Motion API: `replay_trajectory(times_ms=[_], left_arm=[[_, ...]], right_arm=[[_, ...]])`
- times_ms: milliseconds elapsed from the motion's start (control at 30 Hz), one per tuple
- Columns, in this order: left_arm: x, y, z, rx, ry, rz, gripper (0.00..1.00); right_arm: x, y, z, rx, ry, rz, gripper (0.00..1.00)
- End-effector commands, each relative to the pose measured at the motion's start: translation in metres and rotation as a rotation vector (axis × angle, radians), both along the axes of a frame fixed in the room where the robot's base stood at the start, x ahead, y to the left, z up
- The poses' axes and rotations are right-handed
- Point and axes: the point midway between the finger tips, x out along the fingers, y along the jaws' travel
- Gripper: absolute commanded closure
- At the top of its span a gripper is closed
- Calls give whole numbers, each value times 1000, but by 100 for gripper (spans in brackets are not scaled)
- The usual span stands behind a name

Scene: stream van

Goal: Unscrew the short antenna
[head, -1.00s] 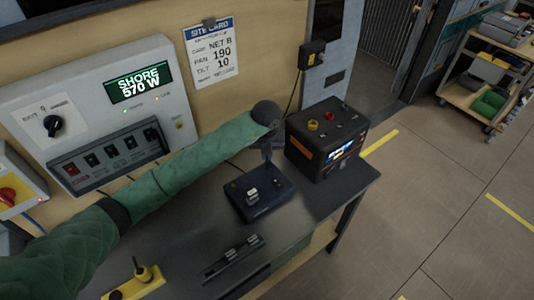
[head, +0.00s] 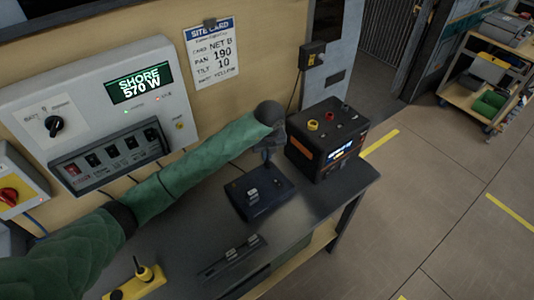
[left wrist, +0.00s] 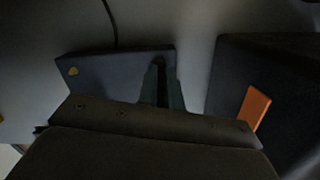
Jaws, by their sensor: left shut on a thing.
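The dark blue box (head: 275,200) sits on the bench with two small pale parts on its top. My left gripper (head: 268,160) points down over the far edge of this box. In the left wrist view its fingers (left wrist: 162,88) are closed around a thin dark upright piece, which looks like the short antenna (left wrist: 161,80). The piece is mostly hidden by the fingers, and I cannot tell whether it is still joined to the box. A gold connector (left wrist: 73,71) shows bare on the box's other end. My right gripper is not in view.
A black power unit (head: 325,140) with an orange stripe stands close right of the gripper. A dark rack (head: 232,258) lies at the bench front, with a yellow tray (head: 135,287) to its left. The switch panel (head: 110,110) is on the wall behind my arm.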

Motion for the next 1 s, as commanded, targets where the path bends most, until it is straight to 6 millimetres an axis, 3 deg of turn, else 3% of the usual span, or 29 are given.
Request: replay_trajectory(times_ms=[300, 600, 633, 700, 1000], left_arm=[[-1, 1, 0, 1, 1, 283, 100], [-1, 1, 0, 2, 1, 310, 100], [-1, 1, 0, 2, 1, 309, 86], [-1, 1, 0, 2, 1, 309, 74], [0, 1, 0, 0, 0, 304, 74]], right_arm=[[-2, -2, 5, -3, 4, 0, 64], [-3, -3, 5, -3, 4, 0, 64], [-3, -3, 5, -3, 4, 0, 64], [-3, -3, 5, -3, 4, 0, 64], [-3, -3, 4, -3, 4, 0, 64]])
